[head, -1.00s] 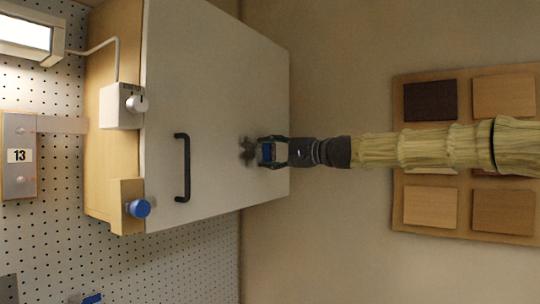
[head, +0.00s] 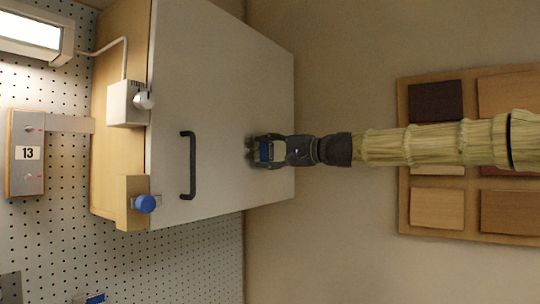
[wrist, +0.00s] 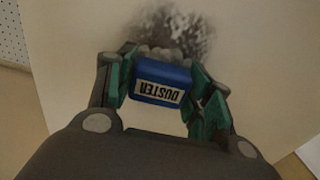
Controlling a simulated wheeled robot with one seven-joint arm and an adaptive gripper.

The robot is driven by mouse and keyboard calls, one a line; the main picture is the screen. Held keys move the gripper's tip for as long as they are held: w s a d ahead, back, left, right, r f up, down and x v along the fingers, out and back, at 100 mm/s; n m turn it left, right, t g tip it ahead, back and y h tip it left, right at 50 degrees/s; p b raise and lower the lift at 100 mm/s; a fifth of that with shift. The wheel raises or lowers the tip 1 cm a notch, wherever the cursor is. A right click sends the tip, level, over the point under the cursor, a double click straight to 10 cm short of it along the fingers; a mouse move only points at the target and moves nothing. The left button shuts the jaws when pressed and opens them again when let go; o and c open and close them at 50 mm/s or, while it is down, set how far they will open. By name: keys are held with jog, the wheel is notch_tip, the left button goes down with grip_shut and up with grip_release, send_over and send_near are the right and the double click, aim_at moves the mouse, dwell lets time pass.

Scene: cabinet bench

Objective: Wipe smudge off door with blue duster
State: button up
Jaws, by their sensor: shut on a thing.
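The white cabinet door (head: 222,75) carries a black bar handle (head: 189,165). The duster's grey pad faces the door at the lower edge of the dark smudge (wrist: 185,28). Whether the pad touches the door I cannot tell. In the head view the gripper covers most of the smudge.
A white box with a knob (head: 127,103) and a blue knob (head: 145,203) are on the cabinet's left side. A board of wood samples (head: 403,212) hangs on the wall at right, behind my arm. The wall just right of the door is bare.

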aim_at(243, 143)
jog(key=shift+s+a+b, duration=0.55)
jog(key=shift+s+a, duration=0.1)
jog(key=shift+s, duration=0.25)
jog(key=shift+s+a+b, duration=0.6)
jog(key=shift+s+a, duration=0.05)
jog(key=shift+s, duration=0.25)
jog(key=shift+s+a+b, duration=0.55)
jog(key=shift+s+a, duration=0.1)
jog(key=shift+s, duration=0.25)
jog(key=shift+r+p, duration=0.85)
jog(key=shift+r, duration=0.25)
jog(key=w+d+p, duration=0.3)
jog(key=w+d, duration=0.3)
jog(key=w, duration=0.2)
jog(key=shift+w+p, duration=0.3)
jog(key=shift+p, duration=0.05)
jog(key=shift+s+d+f, duration=0.1)
jog(key=shift+d, duration=0.1)
jog(key=shift+b+v, duration=0.55)
jog(key=shift+v, duration=2.35)
jog(key=v, duration=0.3)
